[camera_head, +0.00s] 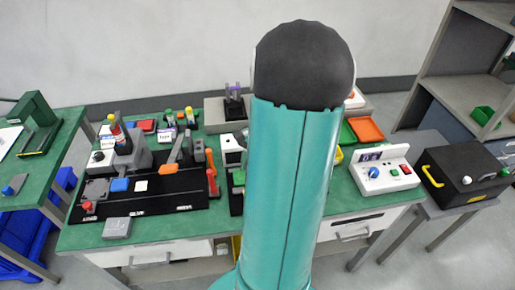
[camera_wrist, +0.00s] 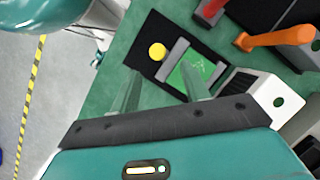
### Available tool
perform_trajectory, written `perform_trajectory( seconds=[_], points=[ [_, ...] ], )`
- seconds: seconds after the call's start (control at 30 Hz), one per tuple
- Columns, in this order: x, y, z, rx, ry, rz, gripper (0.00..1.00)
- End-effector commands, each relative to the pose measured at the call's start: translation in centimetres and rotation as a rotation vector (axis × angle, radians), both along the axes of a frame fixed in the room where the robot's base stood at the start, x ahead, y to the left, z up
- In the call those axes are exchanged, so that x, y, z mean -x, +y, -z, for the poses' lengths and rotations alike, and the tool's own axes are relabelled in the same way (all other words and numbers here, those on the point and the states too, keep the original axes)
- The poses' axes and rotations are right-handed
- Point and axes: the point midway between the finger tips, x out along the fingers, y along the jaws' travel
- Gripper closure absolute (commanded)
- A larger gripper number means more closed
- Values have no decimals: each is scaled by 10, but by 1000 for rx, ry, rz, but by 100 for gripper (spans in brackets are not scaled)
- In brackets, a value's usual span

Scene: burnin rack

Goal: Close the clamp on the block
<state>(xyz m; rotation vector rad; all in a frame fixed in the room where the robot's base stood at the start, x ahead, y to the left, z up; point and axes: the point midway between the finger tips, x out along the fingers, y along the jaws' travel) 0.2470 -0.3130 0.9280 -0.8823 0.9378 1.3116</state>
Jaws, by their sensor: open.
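My gripper (camera_wrist: 160,75) is open and empty in the wrist view, its two pale fingers apart above a black plate (camera_wrist: 147,34). That plate carries a yellow knob (camera_wrist: 157,51) and a green board (camera_wrist: 197,70) by a grey bar. In the head view my arm hides the gripper. A blue block (camera_head: 120,185) and a white piece (camera_head: 141,186) sit on the fixture; I cannot tell which the clamp faces.
A red handle (camera_head: 211,172) stands at the fixture's right edge. A white device (camera_wrist: 253,92) stands right of my fingers. A control box (camera_head: 383,174) and a black case (camera_head: 465,176) are at the right. Bare green bench top (camera_head: 160,232) lies in front of the fixture.

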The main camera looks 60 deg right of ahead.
Motion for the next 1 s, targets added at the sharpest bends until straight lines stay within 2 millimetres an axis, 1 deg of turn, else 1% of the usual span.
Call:
perform_trajectory(
  seconds=[0.03, 0.2, 0.3, 0.4, 0.53, 1.0],
  points=[
    [0, -6, -11, 5, -2, 1, 54],
    [0, -18, -44, 5, -3, -1, 54],
    [1, -24, -57, 3, -3, 0, 54],
    [2, -27, -64, 2, -2, 0, 54],
    [2, -28, -68, 1, -2, 0, 54],
    [2, -28, -67, 1, -1, 0, 54]
  ],
)
